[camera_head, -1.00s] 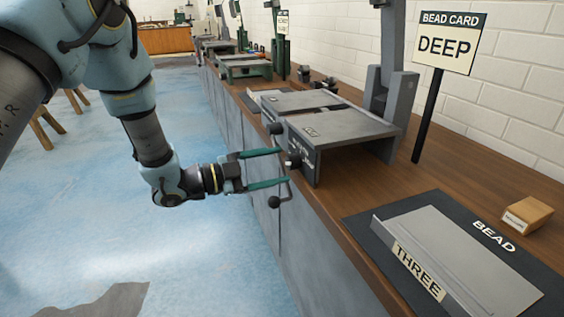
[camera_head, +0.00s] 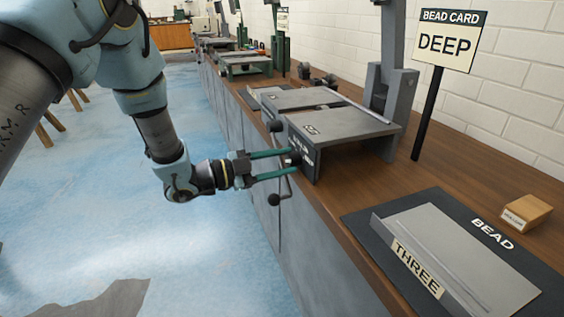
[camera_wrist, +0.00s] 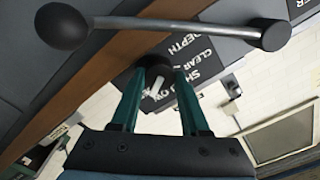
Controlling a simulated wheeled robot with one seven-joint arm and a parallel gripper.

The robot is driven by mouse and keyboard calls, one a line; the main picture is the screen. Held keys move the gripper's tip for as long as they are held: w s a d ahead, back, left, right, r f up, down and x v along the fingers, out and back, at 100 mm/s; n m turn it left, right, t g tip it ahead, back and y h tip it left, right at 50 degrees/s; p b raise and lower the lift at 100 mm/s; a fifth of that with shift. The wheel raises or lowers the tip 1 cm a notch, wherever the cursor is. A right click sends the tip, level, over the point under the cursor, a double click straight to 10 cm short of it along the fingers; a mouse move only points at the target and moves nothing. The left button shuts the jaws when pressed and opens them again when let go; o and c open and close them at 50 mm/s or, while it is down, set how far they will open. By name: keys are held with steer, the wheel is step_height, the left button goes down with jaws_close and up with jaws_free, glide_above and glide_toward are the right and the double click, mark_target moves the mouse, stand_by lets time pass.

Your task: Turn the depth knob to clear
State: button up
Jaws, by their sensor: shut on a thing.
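The depth knob (camera_wrist: 158,64) is small and dark, on the dark front panel of the grey machine (camera_head: 345,124). A white mark (camera_wrist: 156,86) shows between my fingers in the wrist view. Beside the knob, white lettering on the panel (camera_wrist: 196,52) includes DEPTH and CLEAR; the other words are partly hidden by my fingers. I cannot tell which word the mark points to. My gripper (camera_head: 287,161) has its two green fingers on either side of the knob, shut on it. It also shows in the wrist view (camera_wrist: 160,76).
A crank bar with black balls (camera_head: 274,200) hangs close to my gripper and crosses the wrist view (camera_wrist: 180,25). A BEAD CARD sign (camera_head: 445,45) reads DEEP. A THREE plate (camera_head: 455,265) lies on the bench at right.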

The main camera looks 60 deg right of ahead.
jaws_close()
steer(key=shift+n, duration=0.4)
steer(key=n+p, duration=0.2)
steer(key=n, duration=0.3)
steer(key=shift+w+n, duration=0.1)
steer(key=shift+n, duration=0.3)
steer(key=n+p, duration=0.2)
steer(key=n, duration=0.3)
steer(key=n+p, duration=0.2)
steer(key=n, duration=0.4)
steer(key=shift+n, duration=0.4)
steer(key=n+p, duration=0.2)
steer(key=n, duration=0.3)
steer(key=shift+f+n, duration=0.1)
steer(key=shift+n, duration=0.2)
